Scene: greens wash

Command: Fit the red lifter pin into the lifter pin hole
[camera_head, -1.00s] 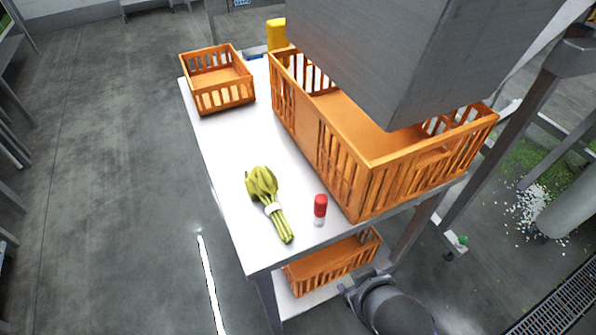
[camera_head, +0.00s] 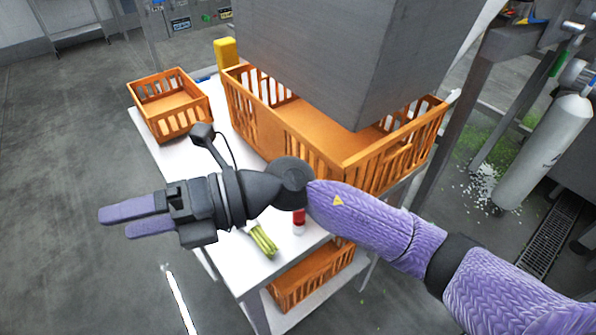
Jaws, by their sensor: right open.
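The red lifter pin (camera_head: 299,217), red on top with a pale lower part, stands upright on the white table near its front edge. I cannot make out the lifter pin hole. My left gripper is not in view.
A large orange crate (camera_head: 393,163) stands on the table (camera_head: 153,142) under a grey metal box (camera_head: 330,50). A small orange crate (camera_head: 184,125) is at the back left. Green stalks (camera_head: 263,240) lie partly hidden by my arm. Another crate (camera_head: 312,277) sits below.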

